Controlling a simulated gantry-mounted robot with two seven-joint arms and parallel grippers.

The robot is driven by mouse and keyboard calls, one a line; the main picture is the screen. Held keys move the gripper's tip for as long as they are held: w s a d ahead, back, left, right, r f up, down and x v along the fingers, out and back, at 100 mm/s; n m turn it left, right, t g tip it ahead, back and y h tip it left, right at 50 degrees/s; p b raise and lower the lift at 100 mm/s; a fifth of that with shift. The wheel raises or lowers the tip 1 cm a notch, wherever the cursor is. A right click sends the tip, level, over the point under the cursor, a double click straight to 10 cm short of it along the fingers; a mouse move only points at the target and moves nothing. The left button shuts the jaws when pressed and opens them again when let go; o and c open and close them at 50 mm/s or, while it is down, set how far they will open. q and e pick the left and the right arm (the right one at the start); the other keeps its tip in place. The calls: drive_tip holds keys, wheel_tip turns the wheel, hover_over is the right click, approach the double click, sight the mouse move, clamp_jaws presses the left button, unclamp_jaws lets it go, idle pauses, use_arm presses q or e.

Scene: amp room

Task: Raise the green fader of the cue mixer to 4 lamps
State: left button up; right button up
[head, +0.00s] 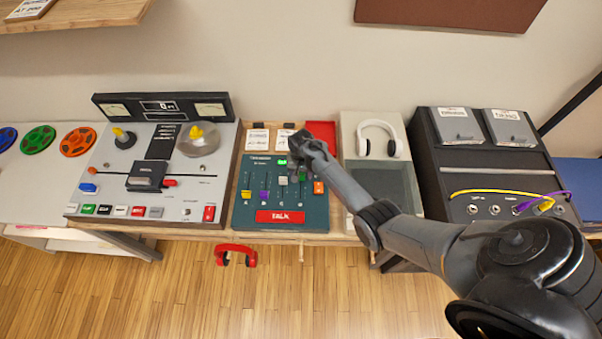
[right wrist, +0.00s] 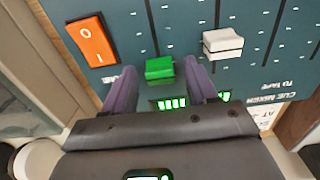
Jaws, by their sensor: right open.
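The teal cue mixer (head: 248,210) lies on the wooden desk in the middle of the head view. Its green fader (right wrist: 159,68) shows in the right wrist view at the lamp end of its slot, close to a strip of several lit green lamps (right wrist: 172,103). My right gripper (right wrist: 161,80) is open, with one purple finger on each side of the green fader; I cannot tell if they touch it. In the head view the gripper (head: 302,160) reaches over the mixer's upper right and partly hides that area. My left gripper is not in view.
A white fader (right wrist: 222,42) stands beside the green one, and an orange switch (right wrist: 90,40) is on its other side. A red TALK button (head: 280,217) is at the mixer's front. A tape machine (head: 110,165) stands left; headphones (head: 380,140) and a patch box (head: 480,160) stand right.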

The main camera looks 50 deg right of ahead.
sight(301, 174)
wheel_tip(301, 174, up, 11)
drive_tip(key=p, duration=0.1)
drive_tip(key=shift+f+p, duration=0.15)
drive_tip(key=shift+p, duration=0.25)
drive_tip(key=shift+s, duration=0.1)
idle(0.3)
drive_tip(key=s+a+r+n+t, duration=0.1)
drive_tip(key=s+a+r+n, duration=0.25)
drive_tip(key=s+a, duration=0.45)
drive_tip(key=s+a+r+n+t, duration=0.1)
drive_tip(key=s+a+r+n, duration=0.3)
drive_tip(key=s, duration=0.5)
drive_tip(key=s+a+r+n+t, duration=0.2)
drive_tip(key=s+a+n, duration=0.3)
drive_tip(key=s+a, duration=0.35)
wheel_tip(301, 174, up, 17)
drive_tip(key=p, duration=1.7)
drive_tip(key=shift+w+d+f+m, duration=0.15)
drive_tip(key=shift+d+f+m, duration=0.05)
drive_tip(key=shift+d+m, duration=0.15)
